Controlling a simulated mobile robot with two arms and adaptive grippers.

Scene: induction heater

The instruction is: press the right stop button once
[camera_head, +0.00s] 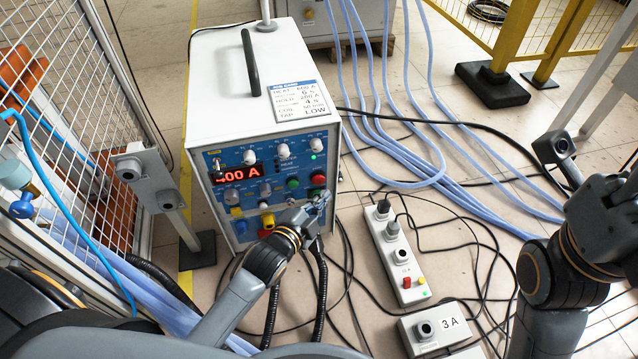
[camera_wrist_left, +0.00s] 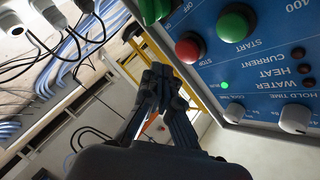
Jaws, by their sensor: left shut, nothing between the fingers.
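The red stop button (camera_wrist_left: 190,48) is a round knob marked STOP on the blue panel, beside the green start button (camera_wrist_left: 237,23). In the head view the red button (camera_head: 318,178) is near the panel's right edge. My left gripper (camera_head: 322,203) is just in front of the panel's right side, below that button in the picture. In the left wrist view the left gripper (camera_wrist_left: 160,76) is shut and empty. Its tips are beside and below the red button, and I see no contact.
The heater cabinet (camera_head: 225,90) is white, with a black handle and a lit red display (camera_head: 238,173). Blue hoses (camera_head: 375,100) and black cables cross the floor. A mesh fence (camera_head: 60,130) stands at the left.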

